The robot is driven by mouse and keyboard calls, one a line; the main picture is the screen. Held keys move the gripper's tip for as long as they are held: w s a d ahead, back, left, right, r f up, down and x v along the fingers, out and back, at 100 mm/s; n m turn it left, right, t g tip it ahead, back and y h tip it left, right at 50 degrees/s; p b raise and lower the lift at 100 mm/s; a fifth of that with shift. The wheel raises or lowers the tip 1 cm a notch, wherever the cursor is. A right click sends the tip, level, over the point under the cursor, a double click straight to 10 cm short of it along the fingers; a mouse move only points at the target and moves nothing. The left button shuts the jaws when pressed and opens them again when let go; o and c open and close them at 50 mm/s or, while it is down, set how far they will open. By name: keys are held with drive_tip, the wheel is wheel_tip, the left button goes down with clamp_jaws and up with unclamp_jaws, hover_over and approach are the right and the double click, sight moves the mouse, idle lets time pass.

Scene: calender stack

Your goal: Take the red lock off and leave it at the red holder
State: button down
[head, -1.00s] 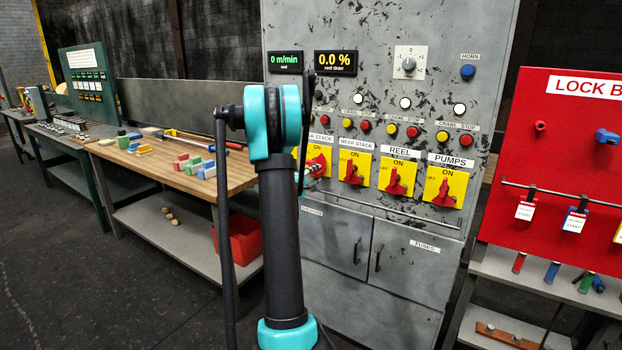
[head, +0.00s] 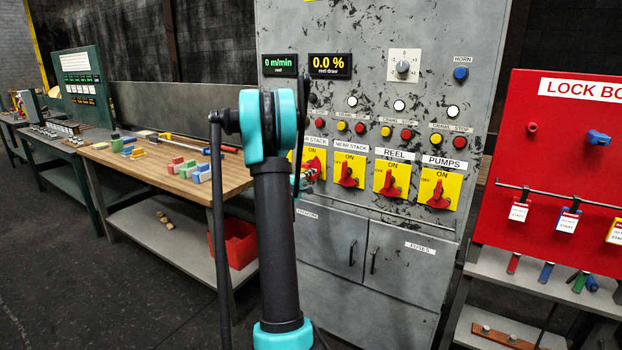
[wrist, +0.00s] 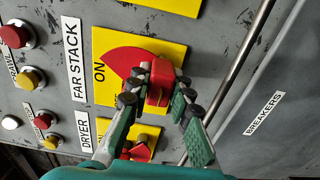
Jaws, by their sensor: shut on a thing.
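The red lock (wrist: 160,82) shows in the wrist view as a red block against the red handle of the FAR STACK switch (wrist: 112,84). My gripper (wrist: 158,92) has its fingers on either side of the block and is shut on it. Whether the lock's shackle is still through the handle cannot be seen. In the head view my gripper (head: 303,180) is mostly behind my arm, in front of the far stack switch. The red holder, seemingly the red peg (head: 532,127), is empty on the red lock board (head: 560,160) at the right.
The NEAR STACK (head: 349,170), REEL (head: 391,181) and PUMPS (head: 437,190) switches stand right of my gripper. A rail (wrist: 236,75) runs close by on the cabinet. A blue lock (head: 598,138) and hanging tags (head: 519,211) are on the board. A workbench (head: 140,165) stands left.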

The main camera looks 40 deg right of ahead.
sight(307, 179)
drive_tip(key=shift+a, duration=0.2)
drive_tip(key=shift+v, duration=2.05)
